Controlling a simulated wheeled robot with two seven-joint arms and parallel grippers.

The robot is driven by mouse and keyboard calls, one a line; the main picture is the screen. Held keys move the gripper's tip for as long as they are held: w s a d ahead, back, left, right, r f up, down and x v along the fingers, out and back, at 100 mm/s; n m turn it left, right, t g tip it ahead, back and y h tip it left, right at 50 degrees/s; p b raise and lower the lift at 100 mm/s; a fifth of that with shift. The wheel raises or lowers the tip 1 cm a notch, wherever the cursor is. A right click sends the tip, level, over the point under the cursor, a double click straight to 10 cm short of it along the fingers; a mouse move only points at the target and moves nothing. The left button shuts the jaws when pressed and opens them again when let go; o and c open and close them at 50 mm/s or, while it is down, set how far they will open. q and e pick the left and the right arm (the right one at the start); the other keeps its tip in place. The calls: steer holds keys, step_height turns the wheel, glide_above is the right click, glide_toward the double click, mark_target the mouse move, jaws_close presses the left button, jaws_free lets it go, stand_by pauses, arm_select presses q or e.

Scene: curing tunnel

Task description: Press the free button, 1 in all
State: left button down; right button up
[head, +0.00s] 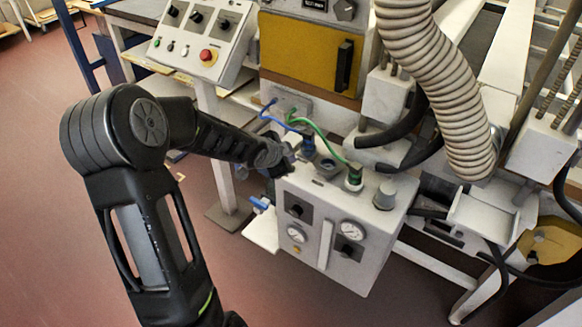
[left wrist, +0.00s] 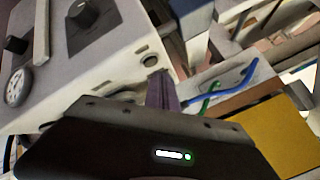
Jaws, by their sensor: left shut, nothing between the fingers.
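My left gripper (head: 282,160) is shut and empty, at the upper left edge of a grey valve box (head: 325,262). In the left wrist view its closed fingers (left wrist: 160,90) are beside the box's face (left wrist: 110,65), near a small round fitting (left wrist: 150,61); I cannot tell whether they touch. I cannot tell which button is the free one. My right gripper is not in view.
The box has gauges (head: 350,231), black knobs (head: 295,209), a blue connector (head: 308,147) and a green connector (head: 353,178) with hoses. A ribbed duct (head: 430,80) hangs at the right. A yellow oven door (head: 300,52) stands behind.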

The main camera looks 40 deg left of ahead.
arm_select(q)
steer(key=shift+f, duration=0.1)
stand_by(0.7)
steer(key=shift+f+b, duration=0.35)
steer(key=shift+f+b, duration=0.4)
stand_by(0.6)
steer(key=shift+r, duration=0.1)
steer(key=shift+r+p, duration=0.75)
steer(key=shift+p, duration=0.15)
step_height(320, 180, up, 5)
steer(key=p, duration=0.5)
stand_by(0.9)
